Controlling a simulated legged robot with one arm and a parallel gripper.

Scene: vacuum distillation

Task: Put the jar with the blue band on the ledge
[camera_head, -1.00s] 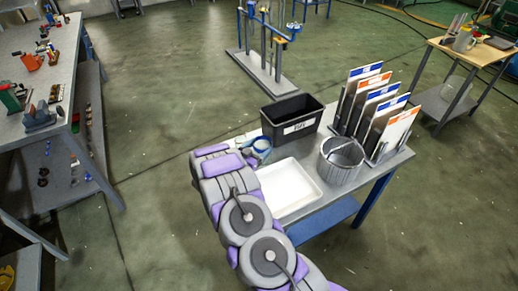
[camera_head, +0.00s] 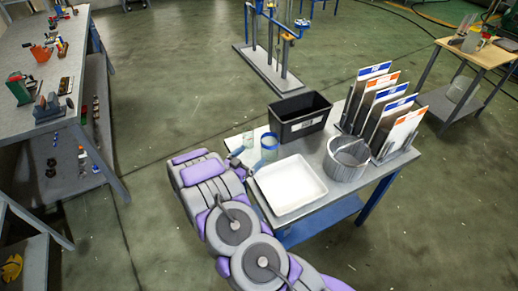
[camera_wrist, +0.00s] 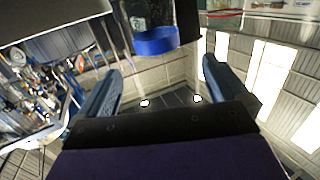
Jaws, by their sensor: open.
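The jar with the blue band (camera_head: 269,149) stands upright on the grey workbench (camera_head: 322,146), just behind the white tray. In the wrist view its blue band (camera_wrist: 156,41) shows at the top, beyond the fingertips. My gripper (camera_wrist: 162,75) is open, with nothing between its two fingers. I cannot tell which surface is the ledge.
A second clear glass piece (camera_head: 248,141) stands left of the jar. The white tray (camera_head: 291,186), black bin (camera_head: 301,126), grey round basket (camera_head: 346,166) and a rack of upright panels (camera_head: 384,121) crowd the bench. Another workbench (camera_head: 52,88) stands at the left, with open floor between.

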